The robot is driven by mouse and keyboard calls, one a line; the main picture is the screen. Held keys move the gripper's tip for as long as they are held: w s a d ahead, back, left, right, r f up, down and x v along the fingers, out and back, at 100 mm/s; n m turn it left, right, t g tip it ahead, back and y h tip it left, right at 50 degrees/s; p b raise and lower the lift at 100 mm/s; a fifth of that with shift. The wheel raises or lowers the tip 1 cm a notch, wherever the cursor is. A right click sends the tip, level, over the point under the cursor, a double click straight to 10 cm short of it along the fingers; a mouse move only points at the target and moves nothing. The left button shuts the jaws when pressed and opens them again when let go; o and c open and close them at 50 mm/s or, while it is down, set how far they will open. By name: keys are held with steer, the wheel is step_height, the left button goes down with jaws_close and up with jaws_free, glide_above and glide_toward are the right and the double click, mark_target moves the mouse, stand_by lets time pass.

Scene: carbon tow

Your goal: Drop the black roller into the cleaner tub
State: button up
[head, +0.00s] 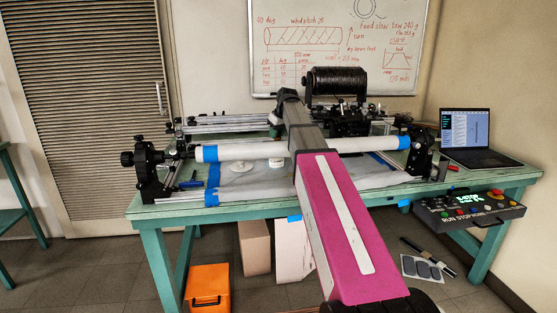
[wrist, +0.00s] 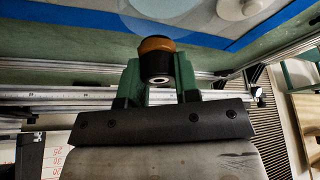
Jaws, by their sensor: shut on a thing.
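My gripper (wrist: 157,82) shows in the wrist view, its green fingers shut on the black roller (wrist: 155,66). The roller is a short black cylinder with an orange-brown end and a pale hole in the near end. In the head view my own arm hides the gripper and roller. A pale, see-through round shape (wrist: 165,14) lies beyond the roller in the wrist view, cut by the top edge. White round items (wrist: 236,8) are to its right. The head view shows a white disc-like item (head: 243,166) and a small white one (head: 277,162) on the bench. I cannot tell which is the cleaner tub.
A winding machine with a black spool (head: 336,81) stands behind. A laptop (head: 472,135) and a control box (head: 470,208) are at right.

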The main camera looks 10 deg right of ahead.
steer(key=shift+d+f, duration=0.15)
steer(key=shift+f, duration=0.95)
steer(key=shift+d+f, duration=0.1)
steer(key=shift+f, duration=1)
steer(key=o, duration=1)
steer(key=shift+c, duration=0.2)
glide_toward(279, 139)
steer(key=shift+w+f, duration=0.55)
steer(key=shift+w, duration=0.2)
